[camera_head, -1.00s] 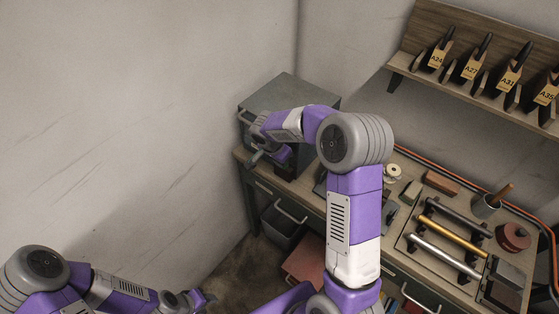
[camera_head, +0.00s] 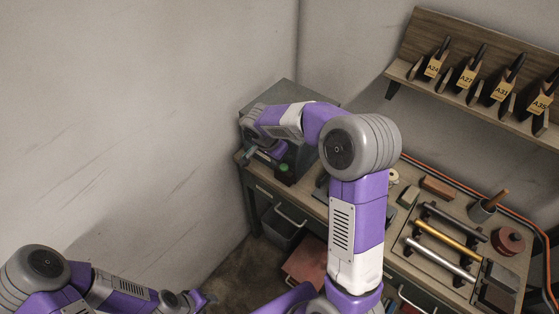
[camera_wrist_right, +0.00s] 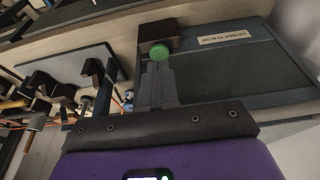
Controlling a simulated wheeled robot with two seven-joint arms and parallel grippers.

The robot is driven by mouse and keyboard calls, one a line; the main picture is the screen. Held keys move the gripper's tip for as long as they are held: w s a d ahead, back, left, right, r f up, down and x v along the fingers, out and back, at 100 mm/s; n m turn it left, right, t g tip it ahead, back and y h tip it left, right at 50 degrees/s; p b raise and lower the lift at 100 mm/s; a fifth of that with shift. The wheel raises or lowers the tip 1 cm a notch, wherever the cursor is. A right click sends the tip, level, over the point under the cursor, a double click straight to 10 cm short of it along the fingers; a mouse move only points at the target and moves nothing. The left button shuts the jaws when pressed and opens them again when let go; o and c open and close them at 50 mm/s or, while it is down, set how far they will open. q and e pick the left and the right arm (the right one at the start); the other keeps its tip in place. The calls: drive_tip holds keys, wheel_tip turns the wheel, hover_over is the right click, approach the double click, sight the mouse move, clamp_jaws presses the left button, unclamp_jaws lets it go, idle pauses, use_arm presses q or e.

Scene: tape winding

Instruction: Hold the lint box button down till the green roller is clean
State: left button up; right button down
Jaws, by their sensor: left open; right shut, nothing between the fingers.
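The grey lint box (camera_head: 290,94) stands on the bench's far left end, partly behind my right arm; its side with a pale label shows in the right wrist view (camera_wrist_right: 225,38). A green round cap (camera_head: 285,167) sits on a small dark brown block at the box front. It also shows in the right wrist view (camera_wrist_right: 159,52). My right gripper (camera_wrist_right: 157,72) is shut and empty, its tips close to the cap; I cannot tell whether they touch. My left gripper (camera_head: 208,299) is open, low at the left, far from the bench. I cannot make out a green roller.
Dark, gold (camera_head: 447,238) and silver bars lie on a rack on the bench. A cup (camera_head: 482,210) and a reddish round item (camera_head: 508,241) are beside them. A wall shelf (camera_head: 480,95) holds labelled tools. The floor left of the bench looks clear.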

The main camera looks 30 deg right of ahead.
drive_tip(key=shift+p+v, duration=0.4)
drive_tip(key=shift+v, duration=1.2)
drive_tip(key=shift+w+f, duration=0.1)
drive_tip(key=shift+w, duration=0.05)
drive_tip(key=s+a+f+n+y, duration=0.25)
drive_tip(key=s+a+f, duration=0.25)
drive_tip(key=f, duration=0.3)
drive_tip(key=s+a+f+n+g+y, duration=0.1)
drive_tip(key=s+a+f+n+y, duration=0.15)
drive_tip(key=s+a+f, duration=0.35)
drive_tip(key=s+a+f+n+y, duration=0.2)
drive_tip(key=s+a+f+n, duration=0.15)
drive_tip(key=f, duration=0.55)
drive_tip(key=s+a+f+n, duration=0.2)
drive_tip(key=s+f, duration=0.2)
drive_tip(key=s, duration=0.3)
drive_tip(key=shift+s+a, duration=0.25)
drive_tip(key=shift+s, duration=0.15)
